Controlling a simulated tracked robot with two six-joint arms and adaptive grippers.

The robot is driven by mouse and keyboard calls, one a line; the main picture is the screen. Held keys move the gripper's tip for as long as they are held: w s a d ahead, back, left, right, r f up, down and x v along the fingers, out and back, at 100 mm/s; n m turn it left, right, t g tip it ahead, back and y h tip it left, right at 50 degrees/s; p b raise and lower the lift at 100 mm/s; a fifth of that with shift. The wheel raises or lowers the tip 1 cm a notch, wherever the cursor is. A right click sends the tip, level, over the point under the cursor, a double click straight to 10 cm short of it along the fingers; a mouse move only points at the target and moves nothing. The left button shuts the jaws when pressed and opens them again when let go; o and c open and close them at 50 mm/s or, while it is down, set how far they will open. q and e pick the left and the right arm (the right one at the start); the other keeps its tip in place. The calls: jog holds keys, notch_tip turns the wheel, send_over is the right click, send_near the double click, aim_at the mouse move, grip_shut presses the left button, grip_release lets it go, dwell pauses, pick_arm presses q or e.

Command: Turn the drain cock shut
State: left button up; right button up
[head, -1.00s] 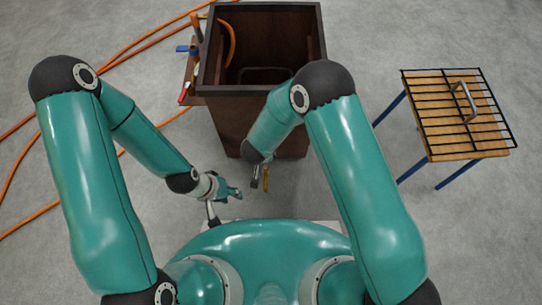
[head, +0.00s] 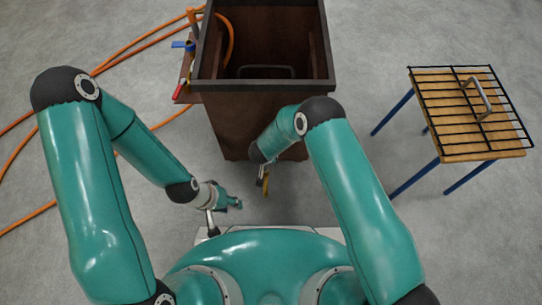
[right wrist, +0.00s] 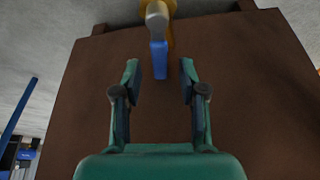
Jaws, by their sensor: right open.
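The drain cock shows in the right wrist view, with a yellow body, a pale metal stem and a blue lever (right wrist: 159,58) pointing down the picture. It stands against the brown wall of the bin (right wrist: 225,75). My right gripper (right wrist: 160,70) is open, and the lever's end shows between its two fingertips with a gap on each side. I cannot tell how deep the lever sits between them. In the head view my right gripper (head: 262,180) is small and partly hidden, low before the bin. My left gripper (head: 235,203) is near my base; its jaws are unclear.
The bin (head: 262,86) is open at the top. A side shelf at its left carries a blue lever (head: 178,44) and a red one (head: 180,90). An orange hose (head: 130,50) lies on the left floor. A wooden table (head: 465,150) with a black grate stands right.

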jog(key=shift+f, duration=0.15)
grip_shut()
